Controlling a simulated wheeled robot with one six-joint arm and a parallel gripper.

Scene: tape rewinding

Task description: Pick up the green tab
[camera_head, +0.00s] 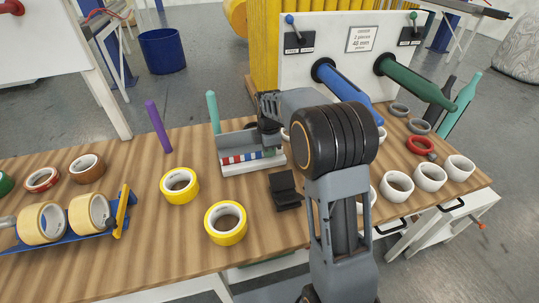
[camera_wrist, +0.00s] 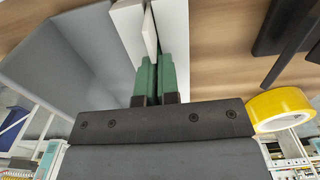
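A light grey tray (camera_head: 254,169) on the wooden bench holds a row of red, white and blue tabs (camera_head: 240,158). The green tab (camera_head: 269,153) is at the right end of that row. My gripper (camera_head: 271,141) points down at the tray's right end, right over the green tab. In the wrist view two green pieces (camera_wrist: 167,72) show right at the dark fingertips (camera_wrist: 155,100), beside white tray walls (camera_wrist: 132,30). The fingers stand close together with a narrow gap. I cannot tell whether they touch the green tab or are closed on it.
A black holder (camera_head: 285,191) stands just right of the tray. Yellow tape rolls (camera_head: 226,223) lie in front and to the left. Purple (camera_head: 158,126) and teal (camera_head: 213,112) rods stand behind. Blue (camera_head: 347,82) and green (camera_head: 415,80) spindles stick out from the white panel.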

